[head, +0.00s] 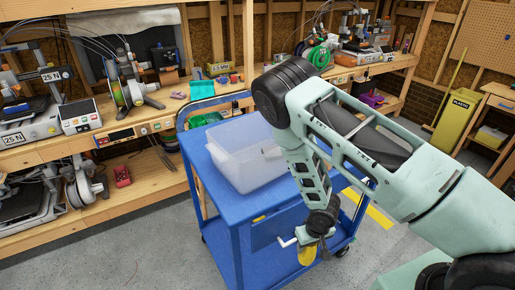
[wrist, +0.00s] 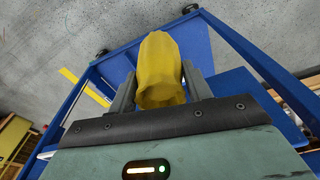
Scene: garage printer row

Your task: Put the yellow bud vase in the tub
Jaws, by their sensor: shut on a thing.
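The yellow bud vase (wrist: 160,72) is between the two fingers of my gripper (wrist: 160,88) in the wrist view, with its wider end towards the palm. In the head view my gripper (head: 308,239) hangs low, in front of the blue cart's near right side, and the vase (head: 306,256) shows just below it, below the level of the cart top. The tub (head: 240,165) is a translucent whitish open box on the cart top, up and left of my gripper. Part of its right side is hidden behind my arm.
The blue cart (head: 215,190) has a lower shelf (head: 283,262) and a raised handle frame at the back. A wooden workbench (head: 100,150) with printers and spools runs behind it. Grey floor (head: 120,250) is free at the front left.

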